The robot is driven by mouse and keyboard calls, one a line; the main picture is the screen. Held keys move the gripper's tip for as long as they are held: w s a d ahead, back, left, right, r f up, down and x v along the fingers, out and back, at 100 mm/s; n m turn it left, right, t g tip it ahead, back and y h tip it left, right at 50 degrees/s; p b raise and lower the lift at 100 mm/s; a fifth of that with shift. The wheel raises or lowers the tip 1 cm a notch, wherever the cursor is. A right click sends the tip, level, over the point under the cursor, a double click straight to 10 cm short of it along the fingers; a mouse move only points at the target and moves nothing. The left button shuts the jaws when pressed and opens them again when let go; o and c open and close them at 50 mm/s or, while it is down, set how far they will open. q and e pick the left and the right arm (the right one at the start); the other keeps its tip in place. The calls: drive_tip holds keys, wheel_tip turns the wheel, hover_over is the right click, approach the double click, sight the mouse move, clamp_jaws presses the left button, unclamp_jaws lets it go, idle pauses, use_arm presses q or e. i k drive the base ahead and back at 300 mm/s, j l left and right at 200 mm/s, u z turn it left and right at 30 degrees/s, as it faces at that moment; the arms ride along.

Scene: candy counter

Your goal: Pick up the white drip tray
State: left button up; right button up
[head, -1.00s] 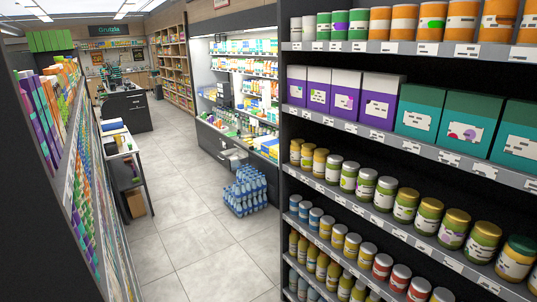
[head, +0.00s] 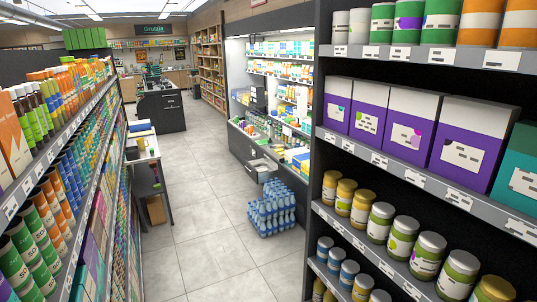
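I cannot make out a white drip tray in the head view. A small white-topped table (head: 146,150) stands at the left side of the aisle with a few small items on it, too small to tell apart. A dark counter (head: 163,110) stands farther back, and the things on it are also too small to tell. Neither of my grippers shows in the head view.
Tall stocked shelves line the left (head: 60,150) and the right (head: 400,160) close by. A stack of blue bottles (head: 271,211) stands on the floor before the lit display case (head: 270,100). The tiled aisle (head: 200,190) between is clear.

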sight(261, 169)
drive_tip(key=i+u, duration=0.45)
drive_tip(key=i, duration=1.65)
